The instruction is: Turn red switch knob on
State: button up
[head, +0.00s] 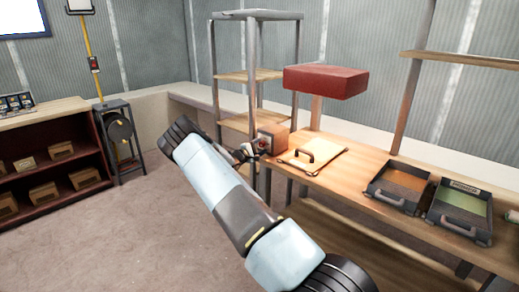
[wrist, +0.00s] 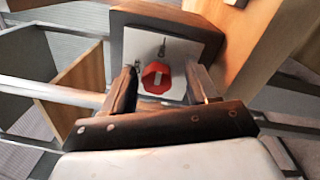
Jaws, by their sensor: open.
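The red switch knob (wrist: 156,78) is an octagonal red knob with a pale bar mark, on a light square plate of a brown switch box (wrist: 187,20). In the wrist view my gripper (wrist: 165,85) is open, with one finger on each side of the knob. I cannot tell whether the fingers touch it. In the head view the switch box (head: 272,136) stands at the left end of the wooden workbench, and my gripper (head: 248,153) is at its front left. The knob is too small to make out clearly there.
A wooden board with a dark handle (head: 305,156) lies on the bench, right of the box. Two dark trays (head: 398,184) stand farther right. A red block (head: 326,82) is raised above the bench. A metal shelf rack (head: 249,75) stands behind. The floor at left is clear.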

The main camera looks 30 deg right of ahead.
jog(key=v, duration=1.3)
jog(key=shift+a+f, duration=0.25)
jog(key=shift+a, duration=0.1)
jog(key=shift+s, duration=0.1)
jog(key=s+r+m+g+y, duration=0.6)
jog(key=s+r+m+y, duration=0.25)
jog(key=s+r, duration=1.3)
jog(key=s+a+r+t+y, duration=0.1)
jog(key=s+a+r+y, duration=0.2)
jog(key=s, duration=0.7)
jog(key=s+a+r+t+y, duration=0.2)
jog(key=s+a+r, duration=0.2)
jog(key=s+a, duration=0.4)
jog(key=s+a+r+t+y, duration=0.2)
jog(key=s+a, duration=0.3)
jog(key=s, duration=0.9)
jog(key=shift+s+a+r+y, duration=0.25)
jog(key=shift+a+r+y, duration=0.05)
jog(key=shift+r+y, duration=0.5)
